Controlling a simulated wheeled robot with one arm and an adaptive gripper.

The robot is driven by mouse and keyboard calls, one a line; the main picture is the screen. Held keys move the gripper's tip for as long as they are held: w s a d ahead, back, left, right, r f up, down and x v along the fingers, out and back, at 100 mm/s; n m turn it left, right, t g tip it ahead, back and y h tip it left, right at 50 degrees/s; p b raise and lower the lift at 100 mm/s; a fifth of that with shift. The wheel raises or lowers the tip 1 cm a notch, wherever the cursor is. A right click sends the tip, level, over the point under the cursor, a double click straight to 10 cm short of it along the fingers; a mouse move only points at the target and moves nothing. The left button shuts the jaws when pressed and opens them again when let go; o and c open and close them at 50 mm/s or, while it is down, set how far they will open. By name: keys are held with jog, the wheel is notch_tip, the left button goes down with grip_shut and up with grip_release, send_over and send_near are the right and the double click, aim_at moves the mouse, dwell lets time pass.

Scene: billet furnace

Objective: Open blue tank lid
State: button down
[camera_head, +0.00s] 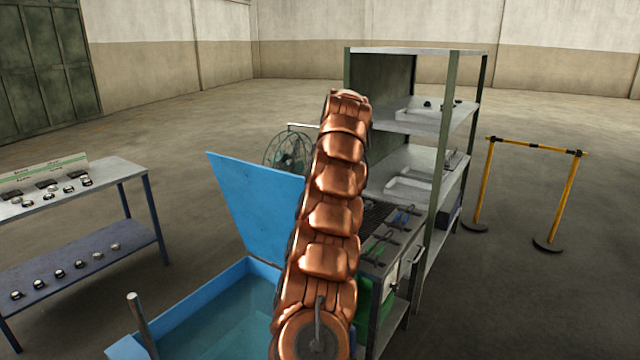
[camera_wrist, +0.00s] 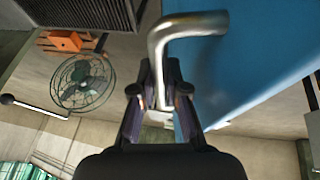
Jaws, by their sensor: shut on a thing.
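The blue tank (camera_head: 245,268) stands at the lower middle of the head view, with water inside. Its blue lid (camera_head: 258,205) is raised and leans back steeply, so the tank is uncovered. My copper-coloured arm hides the lid's right part and the tank's right side. In the wrist view the lid's blue face (camera_wrist: 270,45) fills the upper right. A bent metal handle (camera_wrist: 190,24) sticks out beside it. My gripper (camera_wrist: 160,92) is shut on this handle, with its fingers on either side of the rod. My gripper is hidden in the head view.
A metal shelf rack (camera_head: 450,140) and a bench with tools (camera_head: 395,235) stand right of my arm. A fan (camera_head: 287,150) stands behind the lid. A two-level table (camera_head: 115,180) with small parts is at left. A yellow barrier (camera_head: 535,147) stands far right. Open floor lies behind.

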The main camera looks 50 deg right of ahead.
jog(key=shift+w+a+r, duration=0.15)
jog(key=shift+w+r, duration=0.1)
jog(key=shift+r, duration=0.25)
jog(key=c, duration=1.6)
grip_release()
jog(key=shift+o, duration=1)
jog(key=shift+a, duration=0.2)
jog(key=shift+o, duration=1.1)
jog(key=shift+s+d+f, duration=0.2)
jog(key=shift+f, duration=0.1)
